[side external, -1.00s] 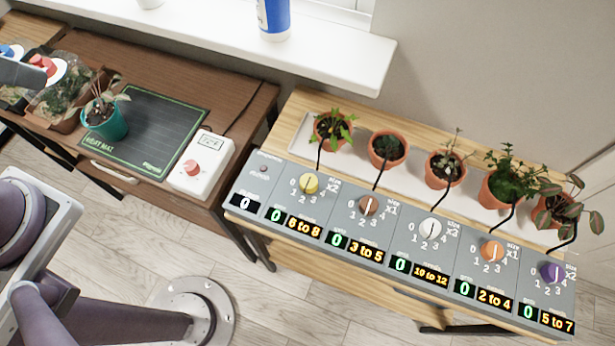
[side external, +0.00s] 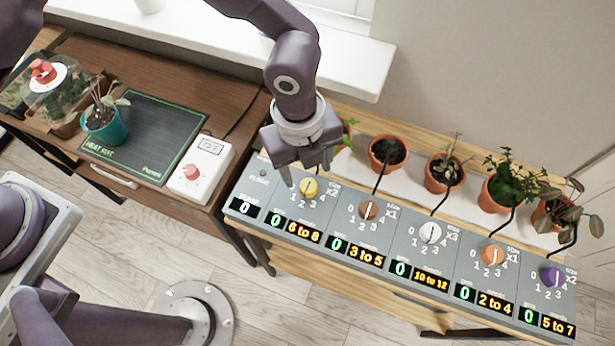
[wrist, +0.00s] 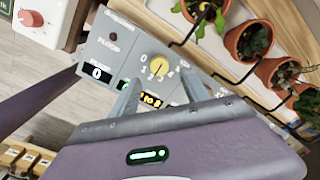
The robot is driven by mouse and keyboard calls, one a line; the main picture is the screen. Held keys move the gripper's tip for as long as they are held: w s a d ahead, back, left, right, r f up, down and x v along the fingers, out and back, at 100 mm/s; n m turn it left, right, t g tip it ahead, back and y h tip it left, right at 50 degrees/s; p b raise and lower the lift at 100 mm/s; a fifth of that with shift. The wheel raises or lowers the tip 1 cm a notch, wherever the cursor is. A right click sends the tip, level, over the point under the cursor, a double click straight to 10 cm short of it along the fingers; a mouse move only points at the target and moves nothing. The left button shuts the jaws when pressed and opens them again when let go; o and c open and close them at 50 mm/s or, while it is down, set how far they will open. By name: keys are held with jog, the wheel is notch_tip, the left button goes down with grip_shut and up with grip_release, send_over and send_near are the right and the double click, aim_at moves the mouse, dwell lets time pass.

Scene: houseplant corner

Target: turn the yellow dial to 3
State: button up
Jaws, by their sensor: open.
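The yellow dial (side external: 309,187) is at the left end of the grey panel, with numbers 0 to 4 around it and "x2" beside it. Below it, displays read 0 and "6 to 8". It also shows in the wrist view (wrist: 158,65); its pointer is too small to read surely. My gripper (side external: 307,175) is open and empty, pointing down over this dial. In the wrist view my fingers (wrist: 160,82) appear on either side below the dial, apart from each other. I cannot tell whether they touch the panel.
The panel (side external: 335,225) has brown (side external: 368,210), white (side external: 430,232), orange (side external: 492,255) and purple (side external: 551,275) dials to the right. Potted plants (side external: 388,152) stand behind it. A heat mat (side external: 150,135) and its white control box (side external: 202,165) lie left.

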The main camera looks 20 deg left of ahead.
aim_at(308, 185)
notch_tip(308, 185, down, 6)
jog(key=shift+w+f, duration=0.15)
jog(key=shift+f, duration=0.05)
grip_shut()
